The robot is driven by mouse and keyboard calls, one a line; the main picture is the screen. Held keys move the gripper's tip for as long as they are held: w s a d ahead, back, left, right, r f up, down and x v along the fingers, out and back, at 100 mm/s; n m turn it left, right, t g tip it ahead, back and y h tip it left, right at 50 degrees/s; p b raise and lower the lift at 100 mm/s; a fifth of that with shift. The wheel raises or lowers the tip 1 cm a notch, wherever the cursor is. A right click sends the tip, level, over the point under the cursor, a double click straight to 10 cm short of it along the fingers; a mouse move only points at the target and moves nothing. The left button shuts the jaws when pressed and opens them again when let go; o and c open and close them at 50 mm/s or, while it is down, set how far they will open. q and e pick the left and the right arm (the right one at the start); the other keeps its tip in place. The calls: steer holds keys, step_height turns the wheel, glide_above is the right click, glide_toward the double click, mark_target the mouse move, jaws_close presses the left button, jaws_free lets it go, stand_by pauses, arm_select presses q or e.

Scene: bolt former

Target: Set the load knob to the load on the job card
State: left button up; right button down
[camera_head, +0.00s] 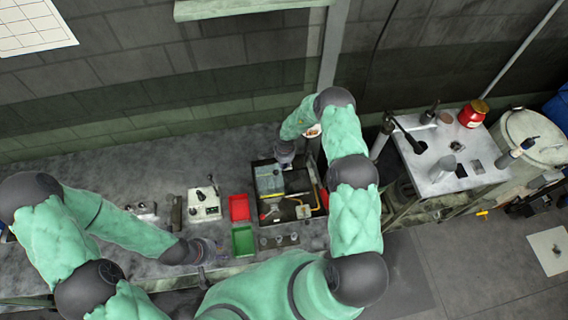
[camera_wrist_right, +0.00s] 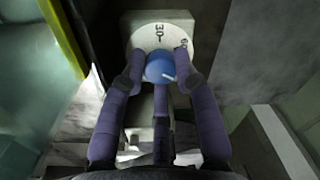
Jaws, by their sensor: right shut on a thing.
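In the right wrist view, a round blue knob (camera_wrist_right: 158,66) with a white pointer line sits on a pale dial plate (camera_wrist_right: 143,37). The pointer is aimed to the lower right of the picture. The plate shows a turned marking like "30" and a second number, partly hidden by a finger. My right gripper (camera_wrist_right: 160,72) is shut on the knob, its purple fingers around it. In the head view my right gripper (camera_head: 286,160) reaches down at the back of the dark machine tray, and the knob cannot be made out. My left gripper (camera_head: 215,250) hangs over the bench front; its fingers are too small to read. No job card is readable.
A red bin (camera_head: 239,207) and a green bin (camera_head: 243,240) stand left of the machine tray (camera_head: 318,206). A white control box (camera_head: 204,204) stands further left. A metal stand (camera_head: 440,150) with a red jar (camera_head: 473,113) is at right. The bench's far left is mostly clear.

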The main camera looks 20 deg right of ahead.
stand_by(0.4)
steer(key=c, duration=0.9)
jaws_free()
steer(key=shift+a, duration=0.1)
steer(key=shift+c, duration=0.2)
